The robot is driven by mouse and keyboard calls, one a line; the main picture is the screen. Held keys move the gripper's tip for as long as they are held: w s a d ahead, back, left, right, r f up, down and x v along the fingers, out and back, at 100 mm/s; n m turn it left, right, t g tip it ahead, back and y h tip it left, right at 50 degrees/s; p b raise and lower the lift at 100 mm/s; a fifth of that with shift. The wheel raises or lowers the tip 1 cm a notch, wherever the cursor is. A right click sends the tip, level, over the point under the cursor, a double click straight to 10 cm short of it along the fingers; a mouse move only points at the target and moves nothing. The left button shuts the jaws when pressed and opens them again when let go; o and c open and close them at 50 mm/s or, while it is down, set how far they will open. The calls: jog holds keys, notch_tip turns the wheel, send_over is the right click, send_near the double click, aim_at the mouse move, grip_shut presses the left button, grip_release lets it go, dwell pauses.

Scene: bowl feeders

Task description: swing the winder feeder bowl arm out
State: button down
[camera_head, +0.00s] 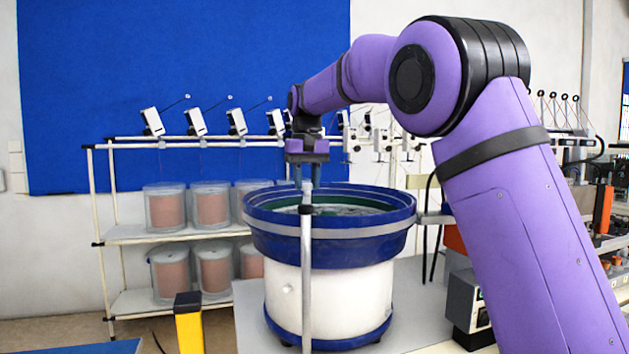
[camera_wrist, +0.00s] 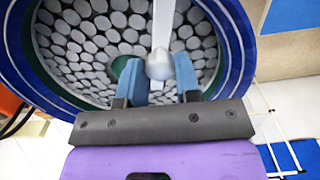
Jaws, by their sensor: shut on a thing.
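The winder feeder has a blue bowl (camera_head: 330,243) on a white base (camera_head: 345,290). Its bowl arm shows in the wrist view as a pale bar (camera_wrist: 163,25) reaching over the bowl, with a rounded grey knob (camera_wrist: 159,65) at the near end. My gripper (camera_head: 306,184) points down at the bowl's near rim. In the wrist view its blue fingers stand on both sides of the knob, and it is shut on it. In the head view a silver post (camera_head: 307,275) with a dark collar stands upright in front of the bowl, below my fingers.
Many round grey parts (camera_wrist: 80,50) line the bowl inside. A white rack (camera_head: 125,236) with several spools stands behind at left. A yellow post (camera_head: 189,325) stands front left. Equipment (camera_head: 468,298) stands at right.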

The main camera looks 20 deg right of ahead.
jog(key=s+a+n, duration=0.3)
jog(key=a+n, duration=0.4)
jog(key=n, duration=0.1)
jog(key=s+a+n, duration=0.3)
jog(key=a+n, duration=0.3)
jog(key=n, duration=0.2)
jog(key=shift+a+n, duration=0.3)
jog(key=shift+a, duration=0.1)
jog(key=shift+s, duration=0.1)
jog(key=c, duration=0.8)
grip_release()
jog(key=shift+r, duration=0.1)
notch_tip(320, 180, up, 11)
jog(key=shift+f, duration=0.2)
